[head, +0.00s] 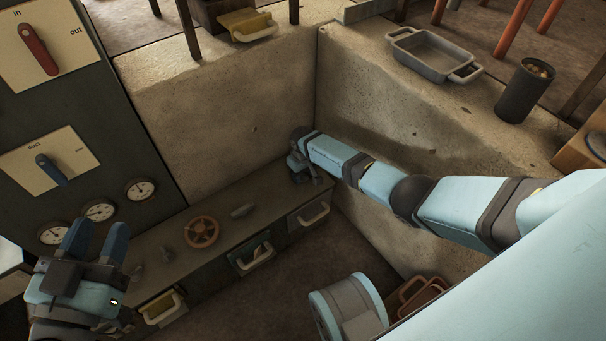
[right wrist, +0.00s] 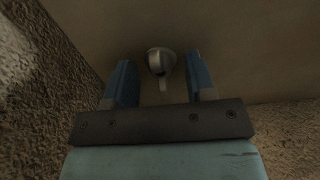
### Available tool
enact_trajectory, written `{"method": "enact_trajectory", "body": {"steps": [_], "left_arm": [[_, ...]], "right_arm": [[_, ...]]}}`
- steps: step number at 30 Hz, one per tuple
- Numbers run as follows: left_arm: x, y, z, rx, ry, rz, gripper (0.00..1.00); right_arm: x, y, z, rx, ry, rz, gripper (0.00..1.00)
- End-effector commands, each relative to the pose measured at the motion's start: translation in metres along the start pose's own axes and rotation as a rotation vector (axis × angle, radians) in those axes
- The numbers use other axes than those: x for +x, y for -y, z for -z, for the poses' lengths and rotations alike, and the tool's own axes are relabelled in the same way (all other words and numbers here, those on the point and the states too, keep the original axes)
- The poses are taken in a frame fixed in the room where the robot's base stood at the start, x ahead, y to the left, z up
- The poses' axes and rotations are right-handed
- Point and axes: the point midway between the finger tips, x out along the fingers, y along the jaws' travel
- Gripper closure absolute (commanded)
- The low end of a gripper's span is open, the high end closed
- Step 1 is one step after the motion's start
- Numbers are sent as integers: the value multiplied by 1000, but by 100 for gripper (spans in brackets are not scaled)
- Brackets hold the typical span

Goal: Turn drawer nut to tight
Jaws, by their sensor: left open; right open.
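A small grey nut with a rounded head and a lever-like wing (right wrist: 160,62) shows in the right wrist view on a flat, dull surface. The wing points down in the picture, toward my wrist. The two blue fingers of my right gripper (head: 305,175) are open, one on each side of the nut, with gaps showing; contact cannot be seen. In the head view this gripper is over the far right end of the low bench (head: 217,241) and hides the nut. My left gripper (head: 96,240) is open and empty at lower left, in front of the gauges.
The bench carries an orange handwheel (head: 202,232) and a grey knob (head: 243,211). Drawers below it have pale handles (head: 313,214). A panel with a red lever (head: 38,50) and a blue lever (head: 51,169) stands left. Concrete walls (head: 400,120) close in behind and right.

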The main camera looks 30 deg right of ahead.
Motion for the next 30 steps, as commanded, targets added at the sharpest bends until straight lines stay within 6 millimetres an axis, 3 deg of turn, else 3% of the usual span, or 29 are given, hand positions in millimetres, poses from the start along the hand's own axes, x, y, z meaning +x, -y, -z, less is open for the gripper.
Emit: {"method": "enact_trajectory", "body": {"steps": [2,6,9,20,30], "left_arm": [[0,0,0,0,0,0,57],[0,0,0,-1,1,-1,57],[0,0,0,-1,1,-1,57],[0,-1,5,-19,9,-4,57],[-5,-11,6,-148,79,-9,57]], "right_arm": [[0,0,0,0,0,0,50],[0,0,0,0,0,0,82],[0,0,0,0,0,0,99],[-2,0,0,55,1,1,99],[-4,1,0,299,2,2,99]]}}
